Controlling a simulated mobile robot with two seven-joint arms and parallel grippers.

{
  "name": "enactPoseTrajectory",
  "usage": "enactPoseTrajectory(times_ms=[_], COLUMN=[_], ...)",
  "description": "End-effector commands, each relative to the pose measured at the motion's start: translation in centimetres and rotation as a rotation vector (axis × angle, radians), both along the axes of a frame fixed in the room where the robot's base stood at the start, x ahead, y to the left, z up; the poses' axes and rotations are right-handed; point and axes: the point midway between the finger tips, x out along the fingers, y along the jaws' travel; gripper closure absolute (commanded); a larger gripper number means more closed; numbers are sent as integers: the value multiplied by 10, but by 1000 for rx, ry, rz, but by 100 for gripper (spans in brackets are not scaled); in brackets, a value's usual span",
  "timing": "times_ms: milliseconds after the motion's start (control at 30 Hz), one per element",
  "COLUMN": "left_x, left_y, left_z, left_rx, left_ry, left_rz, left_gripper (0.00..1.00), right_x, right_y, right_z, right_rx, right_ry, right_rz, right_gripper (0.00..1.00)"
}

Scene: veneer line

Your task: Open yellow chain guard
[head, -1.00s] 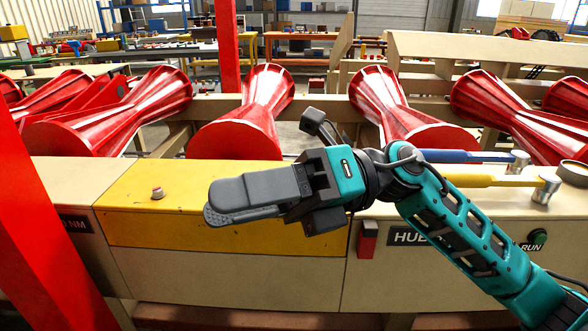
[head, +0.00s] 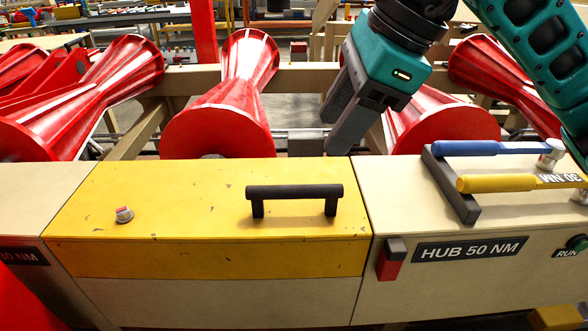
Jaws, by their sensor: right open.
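The yellow chain guard (head: 165,207) is a scuffed yellow cover on top of the beige machine housing, and it lies closed. My right gripper (head: 342,138) points down behind the guard's right rear edge, above and beyond the handle in the picture. It is open and empty, with its fingers seen partly overlapping. It is apart from the handle. My left gripper is not in view.
Red hourglass rollers (head: 225,120) stand in a row behind the housing. To the right, blue (head: 480,148) and yellow (head: 505,183) torque wrenches rest on a dark holder. A red box (head: 391,260) sits on the front face. Space above the guard's left part is clear.

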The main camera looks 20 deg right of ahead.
Motion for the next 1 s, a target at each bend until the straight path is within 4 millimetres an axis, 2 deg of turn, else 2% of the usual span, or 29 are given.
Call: enactPoseTrajectory(times_ms=[300,500,700,1000], left_x=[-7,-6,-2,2], left_y=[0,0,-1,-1], left_z=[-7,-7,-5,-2], left_rx=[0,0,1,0], left_ry=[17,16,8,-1], left_rz=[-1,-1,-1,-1], left_gripper=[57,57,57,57], right_x=[16,26,31,32], right_y=[21,32,38,38], right_z=[-59,-90,-105,-107], right_rx=[2,3,3,3], right_ry=[7,5,3,3], right_rz=[3,4,4,3], right_gripper=[52,52,52,52])
